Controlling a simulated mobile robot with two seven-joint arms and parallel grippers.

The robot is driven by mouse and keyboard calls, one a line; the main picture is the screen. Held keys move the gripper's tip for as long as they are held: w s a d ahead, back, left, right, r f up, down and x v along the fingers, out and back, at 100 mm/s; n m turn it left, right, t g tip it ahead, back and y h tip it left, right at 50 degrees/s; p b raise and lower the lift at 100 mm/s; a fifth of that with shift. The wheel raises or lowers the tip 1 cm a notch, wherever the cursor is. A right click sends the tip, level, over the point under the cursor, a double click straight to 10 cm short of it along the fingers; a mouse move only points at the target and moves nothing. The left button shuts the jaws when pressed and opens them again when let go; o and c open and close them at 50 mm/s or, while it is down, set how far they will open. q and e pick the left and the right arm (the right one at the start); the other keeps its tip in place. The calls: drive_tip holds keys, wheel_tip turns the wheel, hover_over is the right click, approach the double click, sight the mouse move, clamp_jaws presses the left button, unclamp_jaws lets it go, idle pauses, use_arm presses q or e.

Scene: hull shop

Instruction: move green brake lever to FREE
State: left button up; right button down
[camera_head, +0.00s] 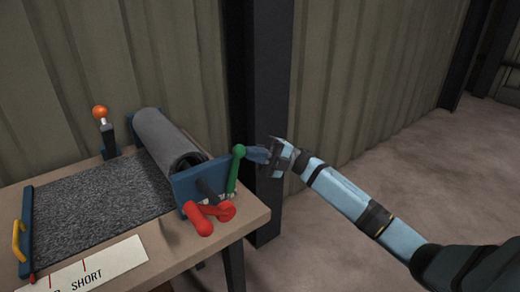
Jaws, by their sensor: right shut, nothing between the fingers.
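The green brake lever (235,170) stands nearly upright at the right end of the roller's blue end plate (190,184), with a round knob on top. My right gripper (258,155) is shut and empty, just right of the lever's knob. Its fingertips are very close to the knob; I cannot tell whether they touch. No FREE marking is readable in this view. My left gripper is not in view.
A red crank (210,215) sits on the near side of the end plate, below the lever. An orange-knobbed lever (102,122) stands at the table's back. A dark post (265,110) rises behind my gripper. The floor (340,225) at right is clear.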

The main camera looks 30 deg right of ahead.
sight(244, 154)
drive_tip(key=shift+s+a+r+n+g+h+p, duration=0.1)
drive_tip(key=shift+a+r+n+g+h+p, duration=0.1)
drive_tip(key=shift+a+r+h+p, duration=0.4)
drive_tip(key=shift+a+r+n+g+h+p, duration=0.2)
drive_tip(key=shift+a+h+p, duration=0.5)
drive_tip(key=shift+h+p, duration=0.25)
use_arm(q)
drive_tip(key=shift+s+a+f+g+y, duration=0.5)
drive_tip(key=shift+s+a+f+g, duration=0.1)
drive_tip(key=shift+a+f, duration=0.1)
use_arm(e)
drive_tip(key=shift+f, duration=0.1)
drive_tip(key=shift+a, duration=0.15)
drive_tip(key=shift+f, duration=0.1)
